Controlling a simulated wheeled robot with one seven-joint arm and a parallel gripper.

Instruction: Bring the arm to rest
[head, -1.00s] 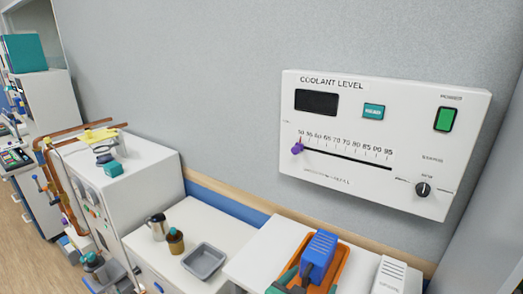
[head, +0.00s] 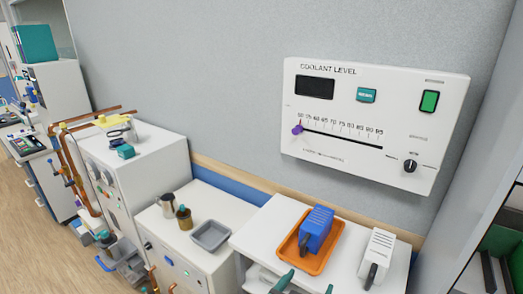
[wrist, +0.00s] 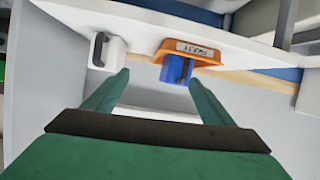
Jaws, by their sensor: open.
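My gripper (wrist: 158,92) is open and empty in the wrist view, its two green fingers spread apart. Its green fingertips also show at the bottom edge of the head view (head: 303,284), in front of the white cabinet. Beyond the fingers in the wrist view are a blue block-shaped device (wrist: 177,70) in an orange tray (wrist: 205,57) and a white device with a dark handle (wrist: 107,52). The fingers appear apart from both. In the head view the blue device (head: 316,230) sits in the orange tray (head: 287,250), with the white device (head: 379,252) to its right.
A coolant level panel (head: 350,112) hangs on the wall, its purple slider (head: 297,129) at the left end. A grey tray (head: 211,235), a brown bottle (head: 184,218) and a metal jug (head: 168,204) stand on a lower white cabinet. Copper pipes (head: 64,150) run at the left.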

